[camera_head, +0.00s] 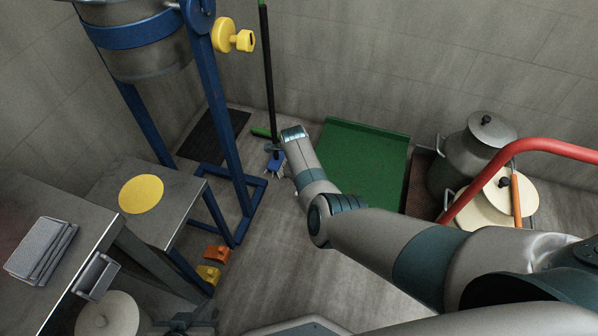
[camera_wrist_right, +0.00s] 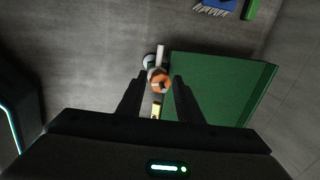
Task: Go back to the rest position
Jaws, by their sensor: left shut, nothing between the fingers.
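My right arm (camera_head: 395,250) comes in from the right in the head view and reaches over the floor toward the blue brush head. Its fingers are hard to make out there. In the right wrist view my right gripper's (camera_wrist_right: 161,84) two dark fingers stand apart. A small orange round thing (camera_wrist_right: 157,78) with a pale stick-like part shows between or beyond them; I cannot tell whether they touch it. My left gripper (camera_head: 187,320) shows as a dark shape at the bottom edge of the head view, shut, with nothing visible in it.
A green mat or tray (camera_head: 365,165) lies on the floor. The blue brush (camera_head: 277,165) is left of it. A blue-framed stand (camera_head: 225,140), a metal table (camera_head: 60,240) and a side shelf (camera_head: 160,225) are left. Milk cans (camera_head: 475,150) and a red rail (camera_head: 500,160) are right.

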